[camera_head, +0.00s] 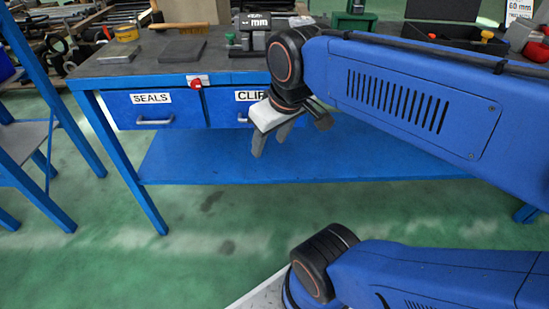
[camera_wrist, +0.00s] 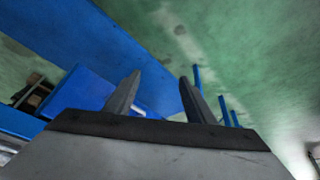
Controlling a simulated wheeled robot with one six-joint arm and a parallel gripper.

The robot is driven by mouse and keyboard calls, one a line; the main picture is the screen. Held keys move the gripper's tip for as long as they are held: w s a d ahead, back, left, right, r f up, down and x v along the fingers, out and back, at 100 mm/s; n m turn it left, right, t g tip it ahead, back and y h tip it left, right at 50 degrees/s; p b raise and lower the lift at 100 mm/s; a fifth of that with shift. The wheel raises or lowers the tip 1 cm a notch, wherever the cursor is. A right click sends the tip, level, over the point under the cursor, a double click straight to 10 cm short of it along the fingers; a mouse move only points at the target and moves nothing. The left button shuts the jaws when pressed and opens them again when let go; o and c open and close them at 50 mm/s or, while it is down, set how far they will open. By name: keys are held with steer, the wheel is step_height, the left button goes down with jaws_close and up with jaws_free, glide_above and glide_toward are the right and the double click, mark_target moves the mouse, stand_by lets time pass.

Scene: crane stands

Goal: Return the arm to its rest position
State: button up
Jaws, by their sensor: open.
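My gripper (camera_head: 272,143) hangs at the end of my blue arm, in front of the workbench's drawers in the head view. Its two grey fingers point down and stand apart with nothing between them. The wrist view shows the same gripper (camera_wrist: 158,92) with its fingers spread and empty, against the blue bench and green floor. The drawer labelled SEALS (camera_head: 152,110) is shut to the left of my gripper. The second drawer (camera_head: 225,108), its label partly hidden by my gripper, also looks shut.
The blue workbench (camera_head: 100,140) has a lower shelf (camera_head: 200,160). On its top lie a grey plate (camera_head: 178,51), a block marked mm (camera_head: 252,35) and a black tray (camera_head: 440,36). A red clip (camera_head: 196,84) sits at the front edge. Green floor (camera_head: 190,245) in front is clear.

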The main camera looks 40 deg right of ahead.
steer(key=shift+m, duration=0.5)
steer(key=f, duration=0.1)
steer(key=s+f, duration=0.2)
steer(key=f, duration=0.1)
steer(key=shift+s+a, duration=0.25)
steer(key=shift+a, duration=0.05)
stand_by(0.4)
